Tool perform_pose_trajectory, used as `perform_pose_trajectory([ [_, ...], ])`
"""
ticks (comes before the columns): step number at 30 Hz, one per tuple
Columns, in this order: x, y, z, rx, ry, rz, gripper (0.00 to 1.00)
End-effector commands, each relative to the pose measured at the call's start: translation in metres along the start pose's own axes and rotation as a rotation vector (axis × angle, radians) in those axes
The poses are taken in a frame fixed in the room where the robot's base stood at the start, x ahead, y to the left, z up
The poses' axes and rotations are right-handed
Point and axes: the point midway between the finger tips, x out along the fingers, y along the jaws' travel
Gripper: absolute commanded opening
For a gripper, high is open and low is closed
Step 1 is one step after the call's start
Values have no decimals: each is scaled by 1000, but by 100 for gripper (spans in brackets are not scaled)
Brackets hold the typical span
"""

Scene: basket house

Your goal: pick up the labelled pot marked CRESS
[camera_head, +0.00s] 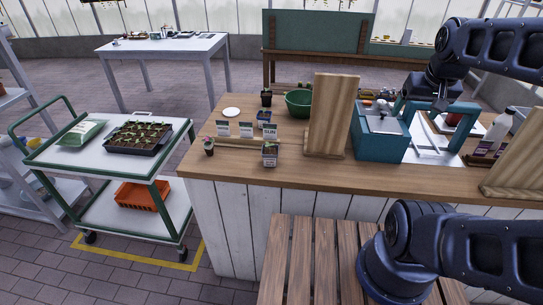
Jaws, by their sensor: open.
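Several small pots stand on the wooden counter (225,172). A dark pot with a reddish plant (209,150) is at the left front. A pot with a pale label on its front (270,157) is near the front edge. A dark pot (266,100) stands farther back, and a blue labelled item (264,116) is in front of it. The lettering is too small to read, so I cannot tell which is marked CRESS.
A cart (75,158) stands left of the counter.

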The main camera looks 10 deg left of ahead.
Motion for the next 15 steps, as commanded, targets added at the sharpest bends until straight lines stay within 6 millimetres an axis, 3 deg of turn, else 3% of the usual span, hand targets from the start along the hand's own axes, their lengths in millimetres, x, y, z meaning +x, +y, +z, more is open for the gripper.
perform_pose_trajectory([
  [8,-4,0,-2,0,2,0,80],
  [11,-17,0,-8,0,4,0,80],
  [15,-50,0,-22,0,6,0,80],
])
